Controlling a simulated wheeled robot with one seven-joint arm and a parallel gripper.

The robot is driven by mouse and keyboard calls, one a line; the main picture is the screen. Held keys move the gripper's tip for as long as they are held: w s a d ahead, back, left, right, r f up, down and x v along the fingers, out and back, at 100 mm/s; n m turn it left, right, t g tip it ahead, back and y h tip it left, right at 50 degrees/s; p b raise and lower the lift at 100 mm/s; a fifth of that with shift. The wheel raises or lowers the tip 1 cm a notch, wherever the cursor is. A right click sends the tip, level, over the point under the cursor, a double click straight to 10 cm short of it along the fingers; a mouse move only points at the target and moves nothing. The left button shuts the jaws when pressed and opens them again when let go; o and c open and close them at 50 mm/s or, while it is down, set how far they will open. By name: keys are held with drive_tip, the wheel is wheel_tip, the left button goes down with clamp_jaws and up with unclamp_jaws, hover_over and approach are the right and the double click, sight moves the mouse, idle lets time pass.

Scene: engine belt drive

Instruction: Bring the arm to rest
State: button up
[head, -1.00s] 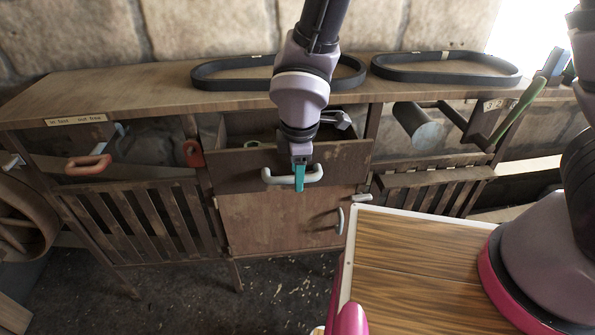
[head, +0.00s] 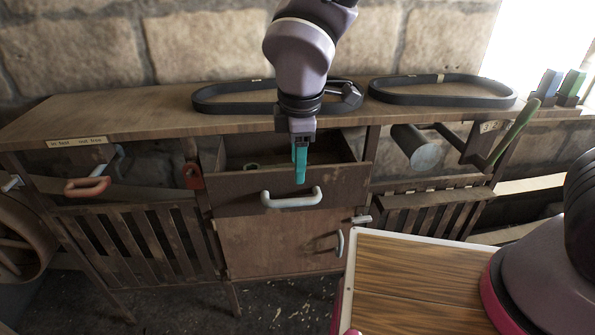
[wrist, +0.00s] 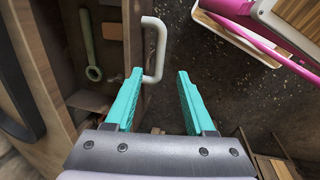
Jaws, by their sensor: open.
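My gripper (head: 300,165) is in front of the workbench in the head view, just above the drawer handle. In the wrist view its two teal fingers (wrist: 158,100) are apart with nothing between them. The drawer (head: 232,187) is pulled partly open. Its white handle (head: 292,201) is clear of the fingers in the head view; in the wrist view the handle (wrist: 160,48) shows beyond the left finger. A wrench (wrist: 88,45) lies inside the drawer.
Two black belts lie on the bench top, one behind my arm (head: 225,106) and one at right (head: 440,100). A cabinet door (head: 280,230) is below the drawer. My wood-topped base (head: 410,280) is at lower right. A red-handled tool (head: 88,187) is at left.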

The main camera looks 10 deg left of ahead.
drive_tip(key=w+d+r+m+t, duration=0.1)
drive_tip(key=w+d+r+m, duration=1.1)
drive_tip(key=d, duration=0.4)
drive_tip(key=s+d+r+m+t, duration=0.2)
drive_tip(key=d+r+m, duration=0.4)
drive_tip(key=d, duration=0.4)
drive_tip(key=s+d+r+m+t+y, duration=0.1)
drive_tip(key=s+d+r+m+t, duration=0.1)
drive_tip(key=d+r+m, duration=0.4)
drive_tip(key=d+m, duration=0.2)
drive_tip(key=d, duration=0.2)
drive_tip(key=shift+s+r, duration=0.35)
drive_tip(key=shift+r, duration=0.05)
